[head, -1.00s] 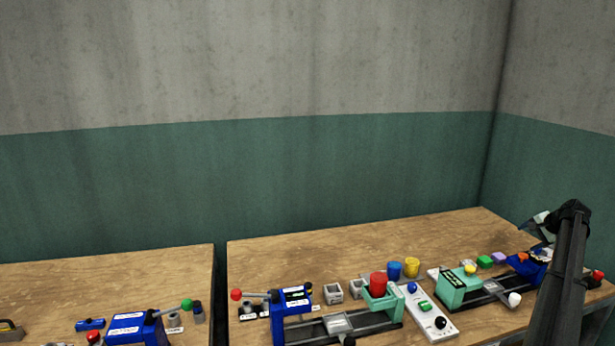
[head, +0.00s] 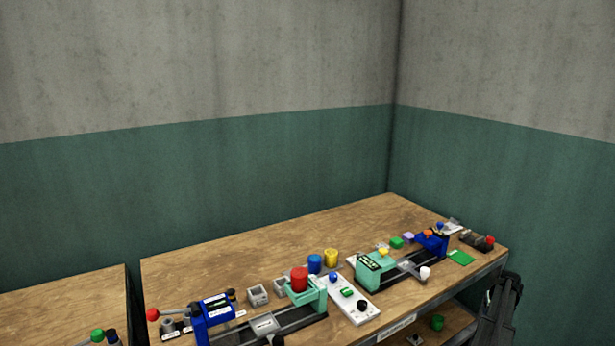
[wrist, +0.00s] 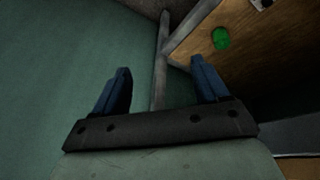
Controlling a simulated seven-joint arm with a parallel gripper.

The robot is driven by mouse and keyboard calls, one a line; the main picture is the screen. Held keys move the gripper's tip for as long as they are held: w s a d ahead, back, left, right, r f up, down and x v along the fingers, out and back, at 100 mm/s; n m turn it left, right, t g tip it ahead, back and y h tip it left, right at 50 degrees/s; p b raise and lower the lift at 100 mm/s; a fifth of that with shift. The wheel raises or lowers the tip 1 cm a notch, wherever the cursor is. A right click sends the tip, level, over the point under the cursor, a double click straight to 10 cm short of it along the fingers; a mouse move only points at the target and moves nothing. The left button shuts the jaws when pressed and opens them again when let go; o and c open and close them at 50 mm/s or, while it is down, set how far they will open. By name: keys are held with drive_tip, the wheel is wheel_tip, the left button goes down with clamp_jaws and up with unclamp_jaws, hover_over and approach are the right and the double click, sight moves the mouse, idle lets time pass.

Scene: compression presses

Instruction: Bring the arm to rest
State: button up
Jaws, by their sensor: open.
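My gripper (wrist: 161,72) shows in the wrist view with its two blue fingers spread well apart and nothing between them. Beyond the fingers are the green wall, a grey post and the edge of a wooden surface with a green object (wrist: 221,38) on it. In the head view my dark arm (head: 497,312) stands at the lower right, in front of the right end of the bench and clear of the presses. I cannot make out the fingers in that view.
The wooden bench (head: 215,252) carries a blue-and-teal press (head: 213,311), a teal-and-blue press (head: 374,271), a white control panel (head: 352,300) and red, blue and yellow cups. A lower shelf (head: 455,325) holds a green cup (head: 437,322). A second bench (head: 60,300) is at the left.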

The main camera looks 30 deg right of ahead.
drive_tip(key=w+a+f+g+y, duration=0.1)
drive_tip(key=w+a+f+y, duration=0.25)
drive_tip(key=a+f, duration=1.05)
drive_tip(key=w+a+f+g+y, duration=0.1)
drive_tip(key=a+f, duration=0.4)
drive_tip(key=a, duration=0.6)
drive_tip(key=w+a+f+g+y, duration=0.1)
drive_tip(key=w+a+f, duration=0.1)
drive_tip(key=a+f, duration=0.65)
drive_tip(key=w+a+f+g+y, duration=0.1)
drive_tip(key=a+f+g, duration=0.1)
drive_tip(key=a, duration=1.1)
drive_tip(key=s+a+f+n+g, duration=0.1)
drive_tip(key=s+a+n, duration=0.1)
drive_tip(key=a, duration=1)
drive_tip(key=s+a+n, duration=0.2)
drive_tip(key=a+n, duration=0.1)
drive_tip(key=a, duration=0.9)
drive_tip(key=s+a+r+n+g+h, duration=0.1)
drive_tip(key=s+a+r+n, duration=0.1)
drive_tip(key=s+a, duration=0.5)
drive_tip(key=s+a+r+n+g+h, duration=0.1)
drive_tip(key=s+a+r+n, duration=0.1)
drive_tip(key=s+a, duration=0.6)
drive_tip(key=shift+a, duration=0.55)
